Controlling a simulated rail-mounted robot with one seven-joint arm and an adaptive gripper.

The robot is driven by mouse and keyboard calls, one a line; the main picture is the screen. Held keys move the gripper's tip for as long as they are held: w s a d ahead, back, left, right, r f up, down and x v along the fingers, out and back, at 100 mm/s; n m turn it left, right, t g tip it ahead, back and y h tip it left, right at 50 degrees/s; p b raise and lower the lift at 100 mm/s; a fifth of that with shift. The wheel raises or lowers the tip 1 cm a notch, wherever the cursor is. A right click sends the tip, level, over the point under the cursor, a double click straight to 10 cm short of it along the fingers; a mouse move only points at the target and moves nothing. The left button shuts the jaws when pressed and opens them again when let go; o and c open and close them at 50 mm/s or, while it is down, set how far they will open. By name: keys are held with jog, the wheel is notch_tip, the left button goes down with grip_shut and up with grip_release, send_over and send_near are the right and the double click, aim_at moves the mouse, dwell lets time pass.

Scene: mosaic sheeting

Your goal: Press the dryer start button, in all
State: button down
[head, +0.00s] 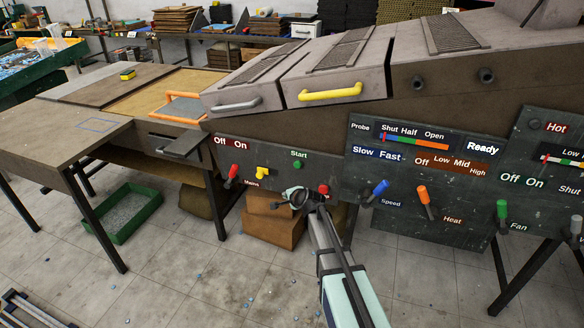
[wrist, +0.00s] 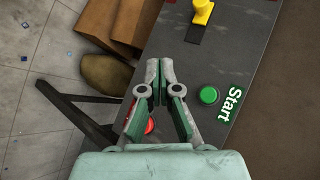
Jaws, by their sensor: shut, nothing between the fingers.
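The green start button (head: 298,164) sits under the word Start on the dark control panel (head: 272,176) of the dryer. In the wrist view the green button (wrist: 209,95) lies just right of my gripper (wrist: 160,68), with the word Start beside it. My gripper (head: 297,192) is shut and empty, below the green button in the head view and apart from it. A red button (head: 323,189) is just right of the fingertips, and in the wrist view the red button (wrist: 149,126) is partly hidden behind the fingers. How far the fingertips stand from the panel is hard to tell.
A yellow switch (head: 262,172) and a red Mains lever (head: 233,171) are left of the start button. A blue Speed lever (head: 380,188) and an orange Heat lever (head: 424,197) stand to the right. Cardboard boxes (head: 272,231) lie under the panel.

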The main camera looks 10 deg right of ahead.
aim_at(298, 165)
jog(key=shift+w+d+r+m+t+h, duration=0.2)
jog(key=shift+w+r+m+t, duration=0.3)
jog(key=shift+w+r+m, duration=0.55)
jog(key=shift+w+d+r+m+t+h, duration=0.2)
jog(key=shift+w+r+m+t, duration=0.4)
jog(key=shift+m, duration=0.85)
jog(key=shift+w+f, duration=0.1)
jog(key=w+d+b, duration=0.2)
jog(key=w+d, duration=0.2)
jog(key=w, duration=0.3)
jog(key=shift+w, duration=0.3)
jog(key=shift+w+d, duration=0.15)
jog(key=shift+w+d, duration=0.1)
jog(key=shift+w, duration=0.1)
